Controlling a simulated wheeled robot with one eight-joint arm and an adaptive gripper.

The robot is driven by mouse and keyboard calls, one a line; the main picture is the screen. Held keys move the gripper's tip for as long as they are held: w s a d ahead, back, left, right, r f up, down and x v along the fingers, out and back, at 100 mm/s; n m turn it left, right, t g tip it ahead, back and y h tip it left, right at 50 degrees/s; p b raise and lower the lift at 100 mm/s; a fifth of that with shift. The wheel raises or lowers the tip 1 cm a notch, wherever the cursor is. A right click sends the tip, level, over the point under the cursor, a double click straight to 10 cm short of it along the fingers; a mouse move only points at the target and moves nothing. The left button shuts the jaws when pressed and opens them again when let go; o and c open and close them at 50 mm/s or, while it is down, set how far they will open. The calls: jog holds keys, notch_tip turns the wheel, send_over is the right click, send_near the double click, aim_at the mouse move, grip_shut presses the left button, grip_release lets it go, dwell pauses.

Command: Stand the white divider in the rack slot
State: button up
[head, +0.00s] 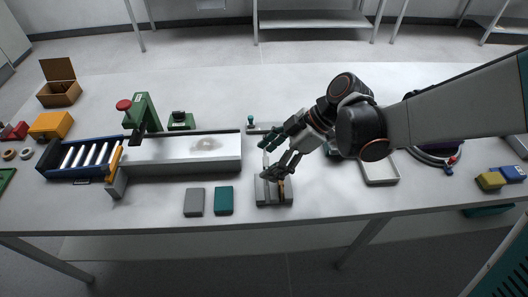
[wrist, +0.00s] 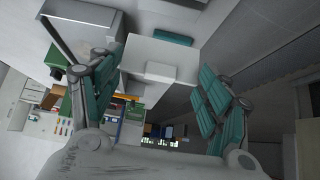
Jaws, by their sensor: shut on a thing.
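The white divider (head: 266,160) shows in the head view as a thin, pale upright strip between the fingers of my gripper (head: 269,161). In the wrist view the divider (wrist: 172,52) is a pale plate with a small raised block, between the teal fingers. My gripper is shut on it. The small grey rack (head: 265,198) stands on the table directly below, with an orange-brown piece in its right part. My fingers hide the divider's lower edge and the rack's back, so I cannot tell whether the divider is in a slot.
A grey block (head: 194,202) and a teal block (head: 224,201) lie left of the rack. The conveyor (head: 190,155) with its rollers runs behind them. A shallow pale tray (head: 380,171) lies to the right. The table's front edge is close to the rack.

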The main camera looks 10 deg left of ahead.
jog(key=shift+f+b, duration=2.95)
jog(key=shift+f, duration=0.9)
jog(key=shift+d+f+b, duration=0.15)
jog(key=shift+f+b, duration=0.3)
jog(key=o, duration=0.8)
jog(key=shift+o, duration=0.2)
jog(key=shift+o, duration=0.7)
notch_tip(320, 180, up, 9)
jog(key=p, duration=0.6)
jog(key=shift+f, duration=0.2)
